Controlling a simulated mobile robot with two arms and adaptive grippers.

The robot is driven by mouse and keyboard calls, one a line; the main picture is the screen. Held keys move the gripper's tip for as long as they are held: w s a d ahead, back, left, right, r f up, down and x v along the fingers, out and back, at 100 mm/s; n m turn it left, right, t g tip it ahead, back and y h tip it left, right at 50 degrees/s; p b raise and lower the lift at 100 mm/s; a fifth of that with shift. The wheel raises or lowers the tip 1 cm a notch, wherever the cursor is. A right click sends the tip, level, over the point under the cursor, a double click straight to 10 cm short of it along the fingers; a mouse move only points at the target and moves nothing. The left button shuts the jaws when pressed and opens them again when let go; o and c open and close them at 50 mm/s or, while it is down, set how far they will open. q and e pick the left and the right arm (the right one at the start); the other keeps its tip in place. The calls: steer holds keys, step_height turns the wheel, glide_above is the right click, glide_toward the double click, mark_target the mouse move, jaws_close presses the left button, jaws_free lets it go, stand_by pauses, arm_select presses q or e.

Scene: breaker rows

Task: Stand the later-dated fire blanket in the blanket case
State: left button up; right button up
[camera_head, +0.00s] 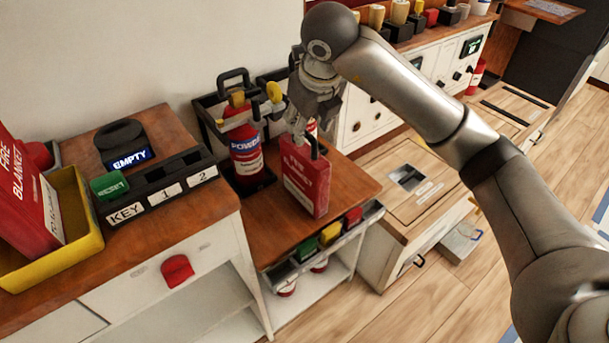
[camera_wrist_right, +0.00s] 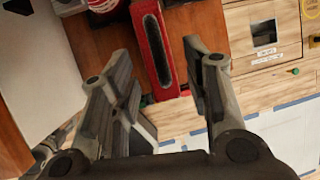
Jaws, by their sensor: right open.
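A red fire blanket (camera_head: 32,190) with white lettering stands tilted in a yellow tray (camera_head: 88,232) at the far left; I cannot read a date on it. A second upright red box (camera_head: 306,178) with a white label and a dark strap or slot on top stands on the middle wooden counter. I cannot tell whether it is a blanket or the case. My right gripper (camera_head: 304,112) is open above this box. In the right wrist view the box's red top (camera_wrist_right: 153,45), with its long dark recess, lies between the spread fingers. My left gripper is out of view.
A red powder extinguisher (camera_head: 245,150) stands in a black rack just left of the gripper. A black key holder (camera_head: 158,188) and an EMPTY block (camera_head: 125,145) sit on the left counter.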

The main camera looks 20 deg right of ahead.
mark_target(304, 168)
steer(key=x, duration=0.5)
steer(key=shift+w+a, duration=0.2)
steer(key=shift+w, duration=0.05)
steer(key=shift+c, duration=0.3)
steer(key=shift+r, duration=0.1)
jaws_close()
